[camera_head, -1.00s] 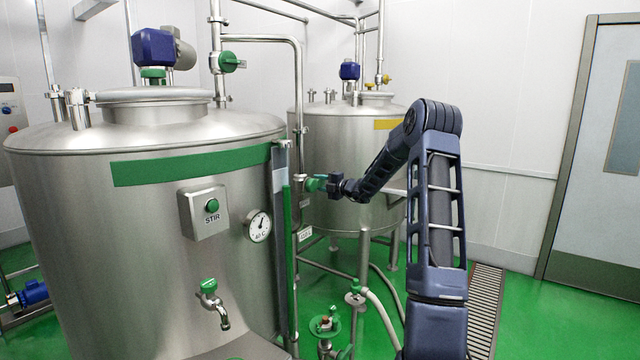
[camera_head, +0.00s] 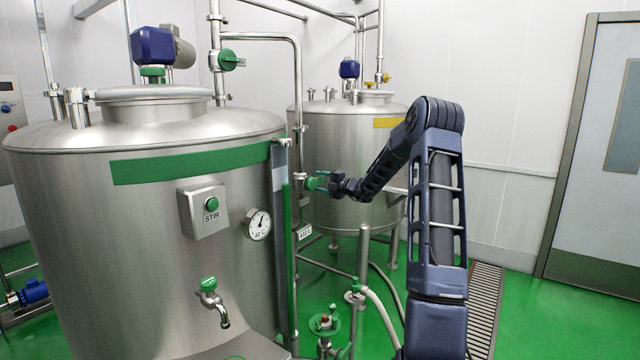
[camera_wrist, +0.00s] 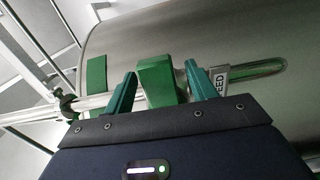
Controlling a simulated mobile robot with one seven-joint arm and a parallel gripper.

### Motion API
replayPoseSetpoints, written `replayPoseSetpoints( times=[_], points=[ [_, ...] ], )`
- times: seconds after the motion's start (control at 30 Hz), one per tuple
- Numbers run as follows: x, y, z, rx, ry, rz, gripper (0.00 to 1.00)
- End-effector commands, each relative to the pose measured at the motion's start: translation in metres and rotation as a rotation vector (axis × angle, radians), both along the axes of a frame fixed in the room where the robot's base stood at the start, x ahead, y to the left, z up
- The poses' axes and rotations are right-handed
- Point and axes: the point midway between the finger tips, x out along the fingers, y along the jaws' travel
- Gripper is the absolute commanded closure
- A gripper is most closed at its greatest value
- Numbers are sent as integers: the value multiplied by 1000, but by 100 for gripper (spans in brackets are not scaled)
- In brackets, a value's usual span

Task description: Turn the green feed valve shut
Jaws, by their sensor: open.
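The green feed valve handle (camera_wrist: 155,80) stands between the two teal fingers of my gripper (camera_wrist: 160,92) in the wrist view. The fingers are open, with a gap visible on each side of the handle. A grey tag reading FEED (camera_wrist: 218,82) is partly hidden behind the right finger. In the head view, my gripper (camera_head: 325,178) is at the green valve (camera_head: 314,183) on the vertical pipe, right of the large front tank. The handle is small there and partly covered by the fingers, so its exact angle is hard to tell.
The large steel tank (camera_head: 140,260) with a green band fills the left. A second tank (camera_head: 350,150) stands behind my gripper. Another green valve (camera_head: 228,61) is higher on the pipework, and a green-handled tap (camera_head: 209,287) is on the front tank. Open green floor lies at right.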

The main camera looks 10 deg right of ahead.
Motion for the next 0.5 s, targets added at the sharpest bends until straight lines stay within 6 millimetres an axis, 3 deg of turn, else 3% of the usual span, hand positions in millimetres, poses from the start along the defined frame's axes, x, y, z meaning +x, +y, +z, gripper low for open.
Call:
replayPoseSetpoints(
  times=[0.5],
  points=[
    [-60, -60, -1, 0, 1, -2, 44]
  ],
)
